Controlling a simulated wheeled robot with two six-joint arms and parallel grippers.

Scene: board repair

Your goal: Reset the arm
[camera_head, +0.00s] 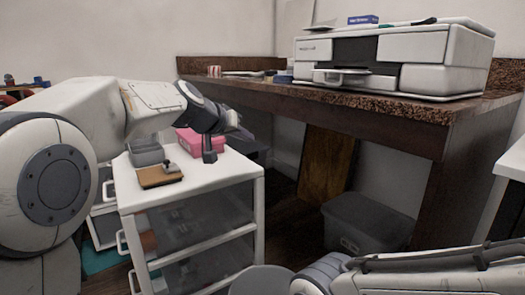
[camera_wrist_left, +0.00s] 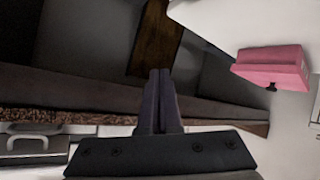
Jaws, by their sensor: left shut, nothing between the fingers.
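A brown board (camera_head: 160,176) and a grey box (camera_head: 146,152) sit on the cart. To the right, a dark desk (camera_head: 370,122) holds a large white printer (camera_head: 390,58). A grey lidded bin (camera_head: 366,222) and a wooden panel (camera_head: 326,170) stand under the desk.

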